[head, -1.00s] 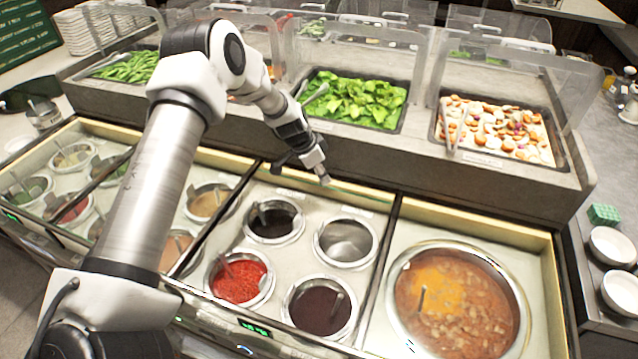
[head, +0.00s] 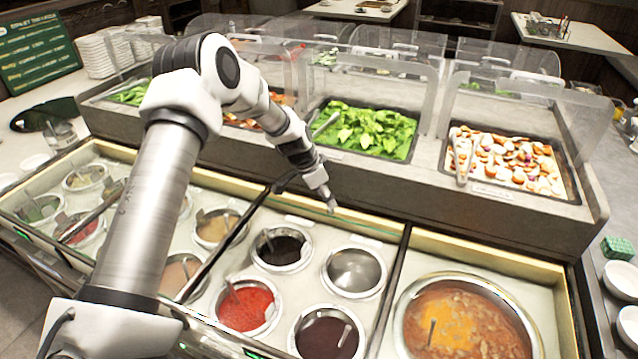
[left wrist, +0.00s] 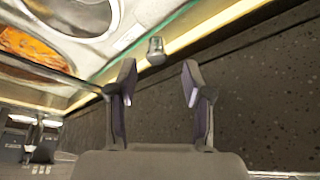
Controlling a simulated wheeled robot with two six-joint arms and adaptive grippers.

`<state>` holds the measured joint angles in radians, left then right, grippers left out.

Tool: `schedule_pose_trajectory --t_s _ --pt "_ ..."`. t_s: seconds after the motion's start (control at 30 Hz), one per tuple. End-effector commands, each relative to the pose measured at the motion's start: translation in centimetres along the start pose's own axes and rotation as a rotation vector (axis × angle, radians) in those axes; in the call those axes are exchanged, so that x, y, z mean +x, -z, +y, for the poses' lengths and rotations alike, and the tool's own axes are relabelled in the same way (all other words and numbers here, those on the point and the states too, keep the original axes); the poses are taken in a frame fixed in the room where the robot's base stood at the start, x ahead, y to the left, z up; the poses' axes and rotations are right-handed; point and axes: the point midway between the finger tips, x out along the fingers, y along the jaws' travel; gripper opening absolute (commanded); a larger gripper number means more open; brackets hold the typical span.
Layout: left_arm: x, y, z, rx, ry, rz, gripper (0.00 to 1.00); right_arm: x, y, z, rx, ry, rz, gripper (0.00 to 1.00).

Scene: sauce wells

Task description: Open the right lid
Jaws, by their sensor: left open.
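The right lid appears to be a clear glass pane with a thin green edge (head: 372,230) along the back of the right wells; most of its surface is hard to make out. In the left wrist view, the green edge (left wrist: 178,21) runs slanting past a small metal knob (left wrist: 155,51). My left gripper (head: 330,203) is over the back rim of the counter, behind the middle wells. In the left wrist view its fingers (left wrist: 157,82) are apart, with the knob just beyond the tips and nothing between them. My right gripper is out of view.
Below the pane are a red sauce well (head: 245,309), dark sauce wells, a bare metal well (head: 354,270) and a large soup pot (head: 465,318). A raised shelf with greens (head: 370,130) and clear guards (head: 395,75) stands close behind the gripper.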

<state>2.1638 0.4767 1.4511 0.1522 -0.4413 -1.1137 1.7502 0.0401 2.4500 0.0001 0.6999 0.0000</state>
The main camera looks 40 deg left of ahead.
Motion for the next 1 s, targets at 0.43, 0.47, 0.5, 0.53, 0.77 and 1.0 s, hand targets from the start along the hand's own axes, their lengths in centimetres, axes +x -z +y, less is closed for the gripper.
schedule_pose_trajectory --t_s 0.43,0.47,0.5,0.53,0.77,1.0 --pt "-8.2 -0.1 -0.1 -0.001 0.0 0.0 0.5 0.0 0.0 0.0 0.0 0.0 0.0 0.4" --pt "-8.3 -0.1 -0.1 -0.001 0.0 0.0 0.5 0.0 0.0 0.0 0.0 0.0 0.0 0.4" --pt "-8.3 -0.1 -0.1 -0.001 0.0 -0.001 0.5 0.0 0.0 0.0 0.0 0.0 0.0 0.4" --pt "-8.3 -0.1 -0.1 -0.001 0.0 -0.001 0.5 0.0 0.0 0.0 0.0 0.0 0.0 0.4" --pt "-8.3 -0.1 -0.1 -0.001 0.001 0.0 0.5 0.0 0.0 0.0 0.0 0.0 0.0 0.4" --pt "-9.0 0.3 -0.1 -0.001 0.001 0.0 0.5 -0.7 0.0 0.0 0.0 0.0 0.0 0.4"
